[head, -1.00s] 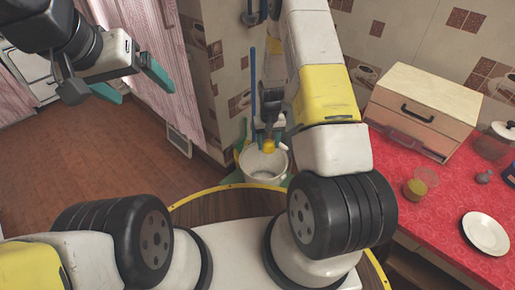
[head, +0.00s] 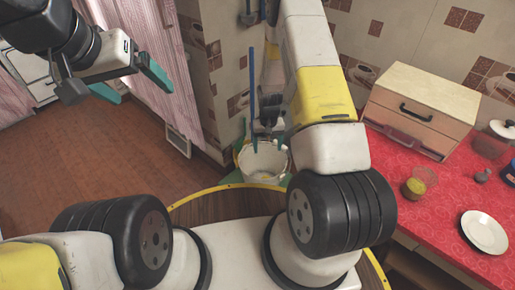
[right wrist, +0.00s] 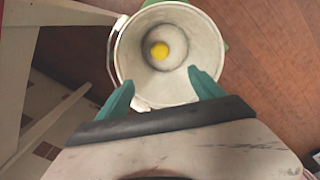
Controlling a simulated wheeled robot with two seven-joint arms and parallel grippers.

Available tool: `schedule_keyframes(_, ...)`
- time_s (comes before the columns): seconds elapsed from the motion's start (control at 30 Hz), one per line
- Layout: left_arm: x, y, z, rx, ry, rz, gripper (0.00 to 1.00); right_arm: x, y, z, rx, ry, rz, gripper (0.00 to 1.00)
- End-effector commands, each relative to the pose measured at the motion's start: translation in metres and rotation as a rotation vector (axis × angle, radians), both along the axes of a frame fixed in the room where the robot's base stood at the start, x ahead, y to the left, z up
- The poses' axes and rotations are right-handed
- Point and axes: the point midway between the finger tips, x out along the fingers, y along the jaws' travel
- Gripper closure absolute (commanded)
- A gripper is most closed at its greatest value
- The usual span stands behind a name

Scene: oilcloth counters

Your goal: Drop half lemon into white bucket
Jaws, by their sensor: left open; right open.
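The white bucket (head: 263,178) stands on the floor beyond my base, by the wall corner. In the right wrist view I look down into the bucket (right wrist: 123,55). The yellow half lemon (right wrist: 160,50) shows inside the bucket's outline, seemingly at the bottom and apart from my fingers. In the head view I cannot make out the lemon. My right gripper (right wrist: 160,84) is open and empty above the bucket; in the head view it is small and partly hidden by its arm. My left gripper (head: 132,83) is open and empty in the air at the upper left.
A red counter (head: 430,215) on the right holds a wooden bread box (head: 420,105), a small glass (head: 413,187), a white plate (head: 485,231) and a lidded jar (head: 492,140). A blue pole (head: 252,100) rises beside the bucket. Brown floor is open at the left.

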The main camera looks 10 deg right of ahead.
Motion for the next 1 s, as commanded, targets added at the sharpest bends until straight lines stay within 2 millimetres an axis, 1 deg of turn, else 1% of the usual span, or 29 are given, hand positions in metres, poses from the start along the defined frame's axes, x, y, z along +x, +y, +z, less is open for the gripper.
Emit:
schedule_keyframes(0.13,0.0,0.0,0.0,0.0,0.0,0.0,0.1,0.001,0.0,0.015,0.0,-0.003,0.0,0.23)
schedule_keyframes(0.4,0.0,0.0,0.0,0.0,0.0,0.0,0.1,0.001,0.0,0.061,0.0,-0.003,0.0,0.23)
schedule_keyframes(0.5,0.0,0.0,0.0,0.0,0.0,0.0,0.1,0.001,0.0,0.071,0.0,-0.002,0.0,0.23)
schedule_keyframes(0.63,0.0,0.0,0.0,0.0,0.0,0.0,0.1,0.0,0.0,0.077,0.0,0.0,0.0,0.23)
schedule_keyframes(1.0,0.0,0.0,0.0,0.0,0.0,0.0,0.1,0.0,0.0,0.077,0.0,0.0,0.0,0.23)
